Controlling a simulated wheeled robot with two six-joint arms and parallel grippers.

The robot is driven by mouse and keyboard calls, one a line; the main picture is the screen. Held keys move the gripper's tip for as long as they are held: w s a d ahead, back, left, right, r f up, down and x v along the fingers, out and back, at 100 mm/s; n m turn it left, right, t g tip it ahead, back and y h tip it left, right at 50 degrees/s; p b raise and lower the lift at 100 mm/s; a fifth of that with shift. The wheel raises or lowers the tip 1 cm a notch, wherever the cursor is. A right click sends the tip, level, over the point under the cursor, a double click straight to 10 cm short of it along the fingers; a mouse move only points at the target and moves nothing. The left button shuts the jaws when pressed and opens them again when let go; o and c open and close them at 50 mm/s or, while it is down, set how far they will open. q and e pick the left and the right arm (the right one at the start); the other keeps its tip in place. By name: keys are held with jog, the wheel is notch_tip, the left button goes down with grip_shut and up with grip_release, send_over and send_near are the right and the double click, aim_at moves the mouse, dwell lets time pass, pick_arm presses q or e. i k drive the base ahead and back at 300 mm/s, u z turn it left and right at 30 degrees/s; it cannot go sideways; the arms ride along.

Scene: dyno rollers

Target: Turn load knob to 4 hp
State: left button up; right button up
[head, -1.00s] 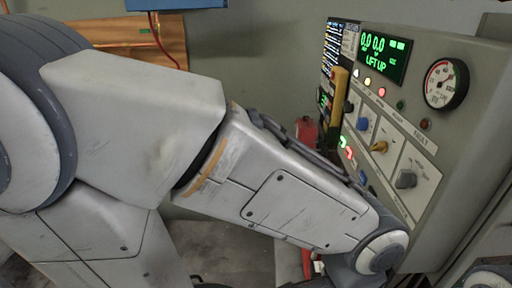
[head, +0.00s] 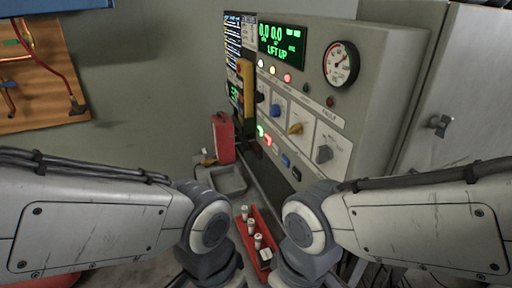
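The control panel (head: 345,120) stands right of the middle, with a row of knobs. From left these are a dark knob (head: 260,97), a blue knob (head: 275,111), a yellow knob (head: 296,128) and a grey knob (head: 324,154). Their labels are too small to read, so I cannot tell which is the load knob or its setting. A green display (head: 283,45) reads zeros and "LIFT UP". My two forearms come in from left and right and their wrists bend down below the panel, touching no knob. The fingers of both grippers are out of the frame.
A round gauge (head: 340,64) sits right of the display. A red container (head: 223,138) and a grey tray (head: 228,180) stand left of the panel. A red tray (head: 262,270) with white-topped items lies between my wrists. A grey cabinet (head: 455,80) stands at right.

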aim_at(274, 110)
jog(key=z, duration=1.35)
jog(key=k, duration=0.8)
jog(key=u, duration=1.9)
jog(key=i, duration=0.5)
jog(key=u, duration=0.05)
